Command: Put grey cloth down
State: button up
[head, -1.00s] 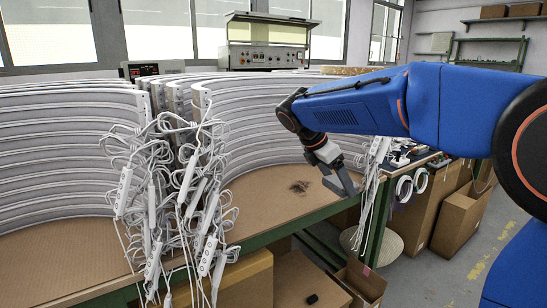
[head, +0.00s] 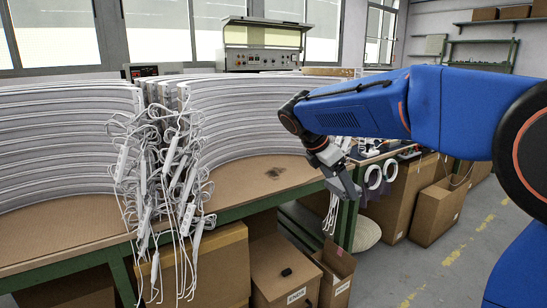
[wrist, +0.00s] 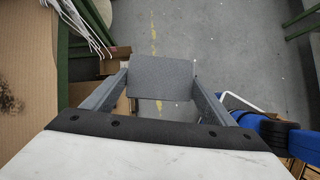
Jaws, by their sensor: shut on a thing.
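My gripper (head: 343,183) hangs from the blue arm at the right-hand end of the workbench in the head view. In the wrist view my gripper (wrist: 162,85) has its two grey fingers closed on the sides of the grey cloth (wrist: 163,74), a flat square held between the tips. Bare floor shows behind the cloth. In the head view the cloth cannot be told apart from the grey fingers. A dark smudge (head: 275,172) marks the brown workbench top (head: 245,192); it also shows in the wrist view (wrist: 9,99).
Stacked curved white strips (head: 245,120) with tangled cords (head: 165,190) fill the back and left of the bench. Open bench top surrounds the smudge. Cardboard boxes (head: 285,270) stand below, more (head: 435,210) at right. Grey floor (head: 420,262) is clear at right.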

jog(key=w+d+f+m+g, duration=0.1)
jog(key=f+m+g, duration=0.1)
jog(key=f, duration=0.7)
jog(key=w+d+f+m+g, duration=0.1)
jog(key=f+m, duration=0.4)
jog(key=f, duration=0.5)
jog(key=w+d+f+m+g, duration=0.2)
jog(key=d+f+m+g, duration=0.1)
jog(key=f, duration=0.7)
jog(key=shift+f+m+y, duration=0.25)
jog(key=shift+m+y, duration=0.15)
jog(key=shift+m, duration=0.2)
jog(key=w+d+f+m+g+y, duration=0.1)
jog(key=f+m, duration=0.2)
jog(key=f, duration=0.6)
jog(key=w+d+f+m+g+y, duration=0.1)
jog(key=f+m, duration=0.3)
jog(key=f, duration=0.6)
jog(key=w+d+f+m+g+y, duration=0.1)
jog(key=d+f+m+y, duration=0.1)
jog(key=f, duration=0.7)
jog(key=shift+w+d+f+m+y, duration=0.1)
jog(key=shift+w+d+m+y, duration=0.1)
jog(key=shift+m+y, duration=0.25)
jog(key=shift+w+d+f+m+y, duration=0.15)
jog(key=shift+m+y, duration=0.1)
jog(key=shift+m, duration=0.3)
